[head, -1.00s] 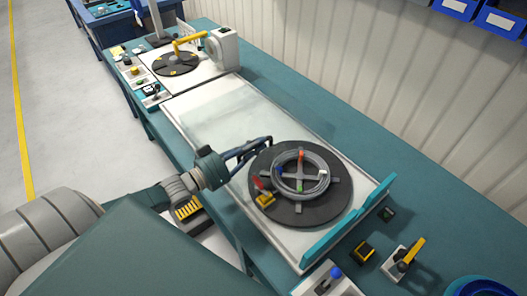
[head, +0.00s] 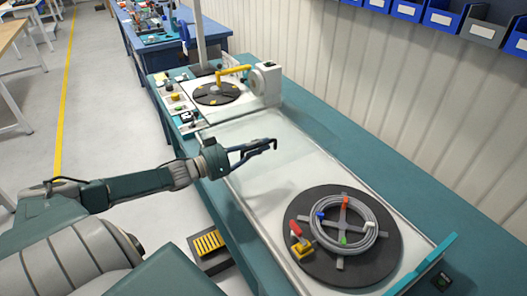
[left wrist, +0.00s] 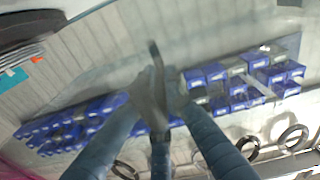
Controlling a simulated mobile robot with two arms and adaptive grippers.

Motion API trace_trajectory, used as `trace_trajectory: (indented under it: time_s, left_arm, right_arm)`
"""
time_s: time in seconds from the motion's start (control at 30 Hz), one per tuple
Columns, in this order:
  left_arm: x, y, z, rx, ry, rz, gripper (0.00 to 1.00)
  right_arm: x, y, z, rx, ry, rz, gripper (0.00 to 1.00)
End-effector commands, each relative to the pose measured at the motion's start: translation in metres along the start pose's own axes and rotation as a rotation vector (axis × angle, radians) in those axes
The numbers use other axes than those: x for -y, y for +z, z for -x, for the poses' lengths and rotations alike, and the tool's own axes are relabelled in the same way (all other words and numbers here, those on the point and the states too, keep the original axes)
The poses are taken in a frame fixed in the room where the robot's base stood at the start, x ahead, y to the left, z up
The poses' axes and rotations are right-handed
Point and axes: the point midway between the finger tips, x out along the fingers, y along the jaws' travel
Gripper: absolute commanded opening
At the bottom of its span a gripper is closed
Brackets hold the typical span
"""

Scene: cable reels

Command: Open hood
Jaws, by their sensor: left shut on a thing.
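The clear hood (head: 262,128) shows as a faint glassy sheet over the far part of the near machine's white bed; its outline is hard to make out. My left gripper (head: 262,149) is above the bed, on the far left side of the dark reel disc. It is shut on a thin dark bar that looks like the hood's handle. The left wrist view shows this bar (left wrist: 154,62) between the fingertips of my left gripper (left wrist: 163,92), blurred. How the bar joins the hood is not clear. My right gripper is not in view.
A grey cable coil (head: 377,245) lies on the dark disc (head: 342,277). A second machine with a dark turntable (head: 217,93) and yellow arm (head: 236,70) stands beyond. Blue bins (head: 447,20) hang on the wall. Free floor (head: 107,125) lies left.

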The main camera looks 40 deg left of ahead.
Motion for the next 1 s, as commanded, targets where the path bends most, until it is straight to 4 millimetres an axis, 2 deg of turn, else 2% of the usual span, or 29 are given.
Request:
trace_trajectory:
  time_s: [0.23,0.27,0.3,0.37,0.73,1.0]
  left_arm:
    - [-0.001,0.001,0.0,0.002,0.001,0.0,0.0]
    - [-0.001,0.001,0.0,0.002,0.001,0.0,0.12]
    - [-0.001,0.001,0.0,0.002,0.001,0.0,0.2]
    - [-0.001,0.001,0.0,0.002,0.001,0.0,0.3]
    - [-0.001,0.001,0.003,0.002,0.001,0.0,0.3]
    - [-0.001,0.004,0.034,0.007,0.0,0.002,0.3]
  right_arm:
    - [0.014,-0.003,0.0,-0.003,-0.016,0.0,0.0]
    - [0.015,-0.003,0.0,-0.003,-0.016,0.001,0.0]
    - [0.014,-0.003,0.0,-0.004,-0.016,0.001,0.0]
    - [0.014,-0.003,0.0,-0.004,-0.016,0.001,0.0]
    - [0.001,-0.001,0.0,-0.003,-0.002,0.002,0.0]
    - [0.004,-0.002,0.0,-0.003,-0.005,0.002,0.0]
